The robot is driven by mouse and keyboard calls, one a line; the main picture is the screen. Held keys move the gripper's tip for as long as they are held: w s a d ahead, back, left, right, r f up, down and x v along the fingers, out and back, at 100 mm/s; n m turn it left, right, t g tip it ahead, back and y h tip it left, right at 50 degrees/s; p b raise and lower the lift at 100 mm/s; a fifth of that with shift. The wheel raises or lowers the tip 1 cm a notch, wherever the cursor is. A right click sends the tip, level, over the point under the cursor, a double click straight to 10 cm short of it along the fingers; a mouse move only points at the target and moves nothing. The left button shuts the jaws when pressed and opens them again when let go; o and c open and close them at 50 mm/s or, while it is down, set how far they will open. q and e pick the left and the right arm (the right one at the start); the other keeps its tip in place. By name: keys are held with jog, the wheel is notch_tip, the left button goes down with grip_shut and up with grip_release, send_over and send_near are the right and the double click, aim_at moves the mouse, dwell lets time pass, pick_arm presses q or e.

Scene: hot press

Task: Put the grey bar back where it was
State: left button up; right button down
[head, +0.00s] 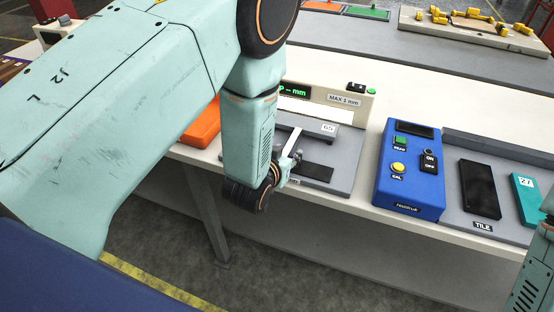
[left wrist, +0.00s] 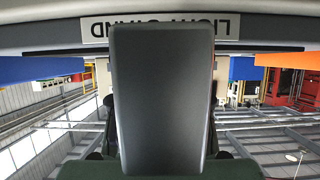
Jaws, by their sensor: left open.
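A grey bar with a white label (head: 310,125) lies on the grey plate of the gauge stand, just in front of the display housing. My left gripper (head: 292,160) is open, close in front of the bar at the plate's left side. Whether it touches the bar I cannot tell. A dark grey block (left wrist: 160,100) fills the middle of the left wrist view; I cannot tell whether it is the bar or part of my gripper. My right gripper (head: 549,212) is cut off at the right edge, its jaws unclear.
A black rectangle (head: 316,171) lies on the gauge plate (head: 342,176). The "MAX 1 mm" housing (head: 352,110) stands behind it. To the right are a blue control box (head: 409,180) and a tile plate (head: 455,205) with a black rectangle and a teal piece (head: 527,200). An orange object (head: 202,128) is left.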

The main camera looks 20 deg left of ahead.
pick_arm(q)
jog(key=p+v, duration=0.5)
jog(key=v, duration=0.4)
jog(key=shift+s+r+p, duration=0.2)
jog(key=shift+p, duration=0.1)
jog(key=shift+p+v, duration=0.45)
jog(key=shift+v, duration=0.55)
jog(key=shift+s+f, duration=0.1)
jog(key=shift+a, duration=0.1)
jog(key=s+a+f+g+y, duration=0.1)
jog(key=s+a+f+g, duration=0.3)
jog(key=s, duration=0.3)
jog(key=s+a+f+g, duration=0.1)
jog(key=s+f+g, duration=0.2)
jog(key=s+f, duration=0.35)
jog(key=s+f+g, duration=0.1)
jog(key=s+g, duration=0.4)
jog(key=s, duration=0.8)
jog(key=shift+s+a+f+n+g, duration=0.15)
jog(key=shift+s+a+n+g, duration=0.2)
jog(key=shift+s+n+g, duration=0.05)
